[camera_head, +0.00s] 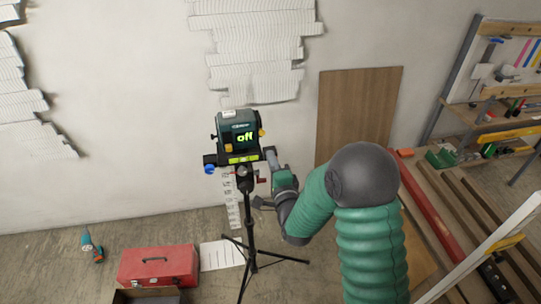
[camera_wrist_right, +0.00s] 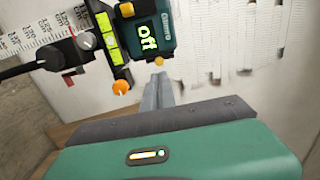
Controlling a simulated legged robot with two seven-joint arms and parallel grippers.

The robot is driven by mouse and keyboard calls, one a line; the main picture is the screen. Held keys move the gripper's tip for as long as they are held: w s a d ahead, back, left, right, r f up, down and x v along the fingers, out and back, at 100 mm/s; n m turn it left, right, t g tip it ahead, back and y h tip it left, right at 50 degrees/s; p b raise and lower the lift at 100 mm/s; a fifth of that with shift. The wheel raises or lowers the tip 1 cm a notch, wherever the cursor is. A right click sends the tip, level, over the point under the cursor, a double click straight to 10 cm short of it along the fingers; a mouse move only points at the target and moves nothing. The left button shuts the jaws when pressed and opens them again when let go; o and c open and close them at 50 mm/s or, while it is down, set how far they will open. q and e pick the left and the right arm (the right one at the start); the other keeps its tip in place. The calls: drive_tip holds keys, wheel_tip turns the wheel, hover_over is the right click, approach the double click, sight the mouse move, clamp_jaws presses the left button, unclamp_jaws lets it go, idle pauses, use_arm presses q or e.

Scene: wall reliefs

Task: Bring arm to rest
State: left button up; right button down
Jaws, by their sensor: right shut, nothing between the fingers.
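My right arm comes in from the lower right in the head view, bent at a dark grey joint. Its gripper (camera_head: 271,156) is shut and empty, pointing up just right of the laser level. In the right wrist view the closed fingers (camera_wrist_right: 159,82) end just below the device, near its yellow knob; I cannot tell whether they touch it. The dark green laser level (camera_head: 238,131) shows "off" on its display and sits on a tripod (camera_head: 250,225). It also shows in the right wrist view (camera_wrist_right: 150,32). My left gripper is not in view.
A red toolbox (camera_head: 158,265) and a green drill (camera_head: 91,245) are on the floor at left. A wooden board (camera_head: 357,118) leans on the wall. A workbench with tools (camera_head: 480,150) and long beams stand at right. Ribbed white reliefs (camera_head: 255,45) cover parts of the wall.

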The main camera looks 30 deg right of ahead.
drive_tip(key=s+a+f+n+g+y+b, duration=0.1)
drive_tip(key=s+a+f+n+g+y, duration=0.2)
drive_tip(key=s+a+f+n+g, duration=0.65)
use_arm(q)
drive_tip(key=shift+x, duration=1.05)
use_arm(e)
drive_tip(key=s+f+n+g, duration=0.2)
drive_tip(key=s+n, duration=0.3)
drive_tip(key=s, duration=0.2)
drive_tip(key=s+f+n+g+y, duration=0.1)
drive_tip(key=s+f+n+g, duration=0.1)
drive_tip(key=s+n, duration=0.4)
drive_tip(key=shift+s+g, duration=0.75)
drive_tip(key=shift+s, duration=0.15)
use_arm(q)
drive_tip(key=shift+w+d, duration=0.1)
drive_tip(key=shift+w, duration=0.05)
use_arm(e)
drive_tip(key=shift+a, duration=0.1)
drive_tip(key=shift+s, duration=0.1)
